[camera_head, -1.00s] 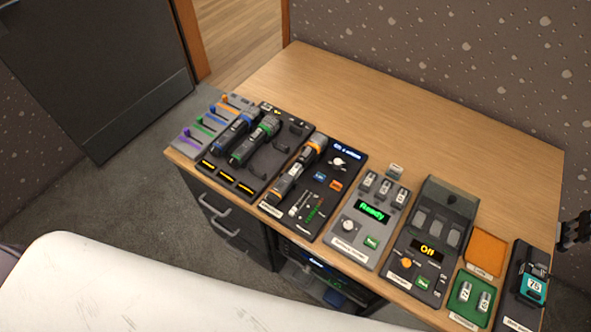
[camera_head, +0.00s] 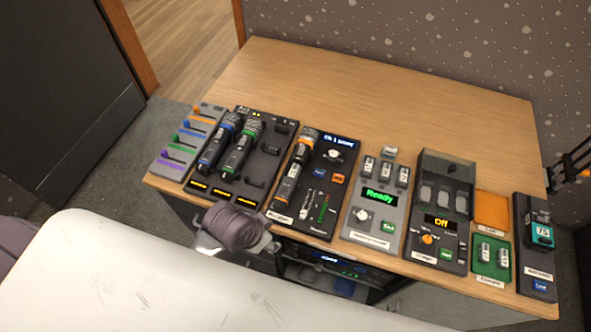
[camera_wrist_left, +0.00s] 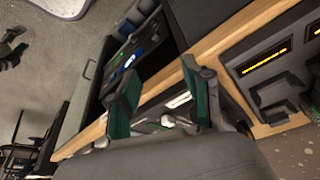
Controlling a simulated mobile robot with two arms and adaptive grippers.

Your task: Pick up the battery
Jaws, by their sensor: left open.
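Small white-grey batteries sit in the grey tester marked "Ready" (camera_head: 375,210), in a row of slots (camera_head: 385,172). Another small light piece (camera_head: 389,152) is just behind it. Two more batteries (camera_head: 493,253) lie in a green tray (camera_head: 490,272). Which one the task means I cannot tell. My left gripper (camera_wrist_left: 160,95) is open and empty, its two green-padded fingers apart over the desk's front edge in the left wrist view. In the head view, my left wrist (camera_head: 235,226) is in front of the desk and hides its fingers. My right gripper (camera_head: 572,166) shows partly at the right edge.
A charger reading "Off" (camera_head: 440,215) stands right of the tester. An orange tray (camera_head: 492,210) and a dark unit (camera_head: 536,245) are at right. The desk's back (camera_head: 400,100) is clear.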

